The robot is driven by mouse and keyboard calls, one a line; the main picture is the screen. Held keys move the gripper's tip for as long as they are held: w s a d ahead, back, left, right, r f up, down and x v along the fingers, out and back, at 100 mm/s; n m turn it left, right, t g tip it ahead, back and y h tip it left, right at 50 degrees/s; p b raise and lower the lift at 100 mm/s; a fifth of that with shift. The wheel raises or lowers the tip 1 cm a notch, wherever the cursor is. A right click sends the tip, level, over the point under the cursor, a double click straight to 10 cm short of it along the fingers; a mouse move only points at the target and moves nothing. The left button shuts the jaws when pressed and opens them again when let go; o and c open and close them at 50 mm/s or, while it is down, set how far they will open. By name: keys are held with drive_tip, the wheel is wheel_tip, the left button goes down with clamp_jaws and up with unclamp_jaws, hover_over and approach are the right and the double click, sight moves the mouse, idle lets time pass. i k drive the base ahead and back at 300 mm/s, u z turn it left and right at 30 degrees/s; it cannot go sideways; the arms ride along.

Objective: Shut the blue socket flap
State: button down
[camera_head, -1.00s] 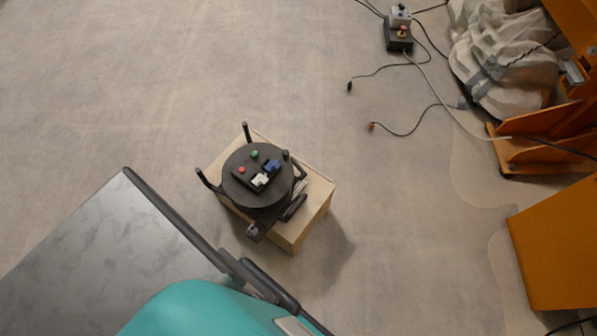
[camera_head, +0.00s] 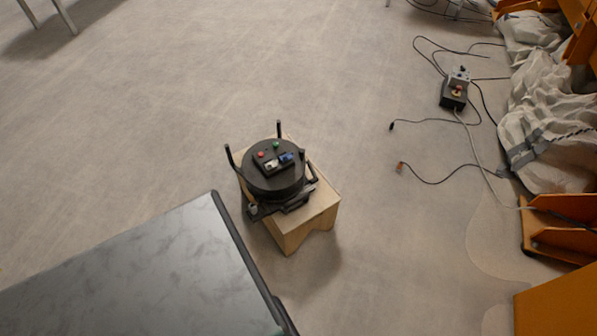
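The blue socket flap (camera_head: 286,158) is a small blue piece on a dark box on top of a round black device (camera_head: 273,180). Beside it are a white socket piece (camera_head: 271,166), a red button (camera_head: 261,154) and a green button (camera_head: 276,145). At this size I cannot tell whether the blue flap is open or shut. The device has upright black posts and stands on a light wooden box (camera_head: 318,207). My gripper is not in view.
A grey-topped surface with a dark edge (camera_head: 214,200) fills the lower left. A control box with cables (camera_head: 454,95) lies on the floor at the upper right, near crumpled sheeting (camera_head: 550,130) and orange frames (camera_head: 560,225). The floor left of the device is clear.

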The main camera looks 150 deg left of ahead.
sight(289, 155)
drive_tip(key=i, duration=0.1)
drive_tip(key=z, duration=0.2)
drive_tip(key=k, duration=0.2)
drive_tip(key=u, duration=3.35)
drive_tip(key=k, duration=0.3)
drive_tip(key=u, duration=1.75)
